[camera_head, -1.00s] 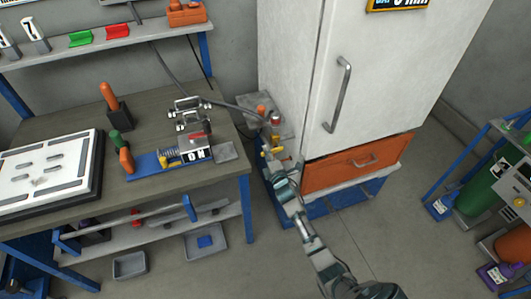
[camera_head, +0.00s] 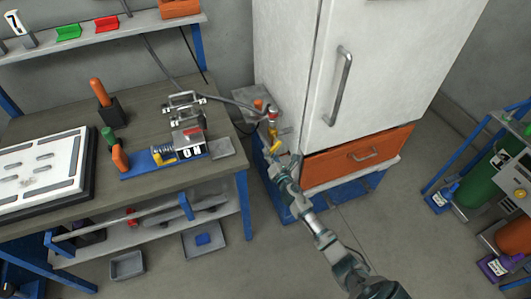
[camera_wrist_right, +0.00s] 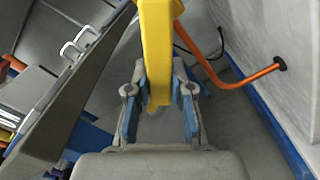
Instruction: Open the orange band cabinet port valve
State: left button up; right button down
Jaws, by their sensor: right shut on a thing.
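The white cabinet (camera_head: 290,55) has an orange band (camera_head: 358,157) along its bottom. A port valve with a yellow handle (camera_head: 276,146) and a small red part above it sits low by the cabinet's left side. My right gripper (camera_head: 278,161) reaches it from below. In the right wrist view the yellow handle (camera_wrist_right: 156,45) runs down between the blue finger pads of my right gripper (camera_wrist_right: 160,95), which is shut on it. The head view shows the handle small and partly hidden by the gripper. My left gripper is not in view.
An orange pipe (camera_wrist_right: 245,78) joins the white wall beside the gripper in the wrist view. A grey hose (camera_head: 225,102) runs from the workbench (camera_head: 60,112) to the valve area. A blue rack with cylinders (camera_head: 485,187) stands at the right. The floor in front is clear.

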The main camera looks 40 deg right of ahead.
jog(key=shift+s+d+f+n, duration=0.15)
jog(key=shift+d+f+n, duration=0.1)
jog(key=shift+d+n, duration=0.6)
jog(key=n, duration=0.1)
jog(key=d+n, duration=0.1)
jog(key=n, duration=0.2)
jog(key=shift+s+d+f, duration=0.15)
jog(key=shift+d, duration=0.1)
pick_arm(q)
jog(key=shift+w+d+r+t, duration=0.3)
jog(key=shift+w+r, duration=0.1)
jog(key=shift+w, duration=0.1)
pick_arm(e)
jog(key=shift+s+d+n, duration=0.1)
jog(key=shift+d+n, duration=0.25)
jog(key=shift+n, duration=0.4)
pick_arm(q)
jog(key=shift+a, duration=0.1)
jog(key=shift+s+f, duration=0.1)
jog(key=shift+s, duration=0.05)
pick_arm(e)
jog(key=c, duration=1.1)
grip_release()
jog(key=shift+o, duration=0.5)
jog(key=shift+s, duration=0.1)
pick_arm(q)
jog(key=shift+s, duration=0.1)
